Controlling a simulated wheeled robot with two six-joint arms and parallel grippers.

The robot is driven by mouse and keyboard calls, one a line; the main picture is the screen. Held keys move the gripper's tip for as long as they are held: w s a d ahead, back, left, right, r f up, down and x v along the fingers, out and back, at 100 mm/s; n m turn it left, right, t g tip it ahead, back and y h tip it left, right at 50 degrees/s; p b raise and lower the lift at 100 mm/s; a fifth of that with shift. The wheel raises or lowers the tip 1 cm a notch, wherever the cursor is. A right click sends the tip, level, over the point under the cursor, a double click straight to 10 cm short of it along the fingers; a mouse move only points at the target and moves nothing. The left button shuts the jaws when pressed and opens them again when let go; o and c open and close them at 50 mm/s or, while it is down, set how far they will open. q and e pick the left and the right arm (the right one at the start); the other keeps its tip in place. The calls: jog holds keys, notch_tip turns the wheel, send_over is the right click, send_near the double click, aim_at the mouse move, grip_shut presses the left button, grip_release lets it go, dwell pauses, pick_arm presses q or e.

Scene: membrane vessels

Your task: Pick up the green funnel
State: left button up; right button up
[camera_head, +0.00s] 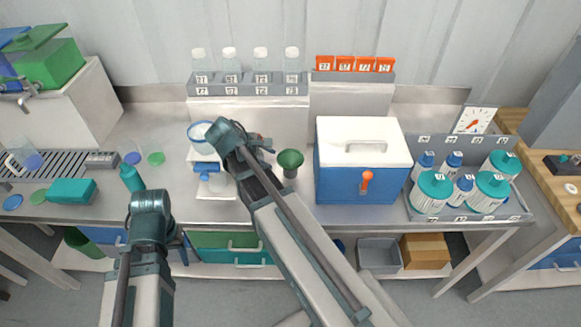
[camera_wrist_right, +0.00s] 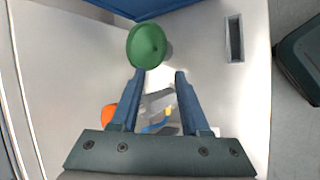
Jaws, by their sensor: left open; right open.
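The green funnel (camera_head: 290,159) stands upright on the bench in the head view, on a grey base, just left of the blue and white cooler box. In the right wrist view the funnel (camera_wrist_right: 146,46) lies beyond the fingertips, slightly left of the gap between them. My right gripper (camera_wrist_right: 160,75) is open, with nothing between its fingertips. In the head view my right gripper (camera_head: 264,146) is just left of the funnel, its fingers partly hidden by its wrist. My left gripper (camera_head: 153,222) is low at the bench's front edge, away from the funnel; its fingers are mostly hidden.
The cooler box (camera_head: 368,184) stands close to the right of the funnel. A rack (camera_head: 250,90) of clear bottles is behind it. A scale-like stand (camera_head: 210,176) with blue and white parts is left of my right gripper. A grey tray (camera_head: 447,216) holds several teal-capped bottles at right.

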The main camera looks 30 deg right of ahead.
aim_at(283, 165)
jog(key=b+x, duration=0.3)
jog(key=x, duration=0.2)
jog(key=shift+d+f, duration=0.1)
jog(key=shift+f, duration=0.1)
jog(key=b+x, duration=0.4)
jog(key=x, duration=0.1)
jog(key=shift+s+d, duration=0.15)
jog(key=shift+s, duration=0.15)
jog(key=shift+r, duration=0.1)
jog(key=shift+c, duration=0.2)
grip_shut()
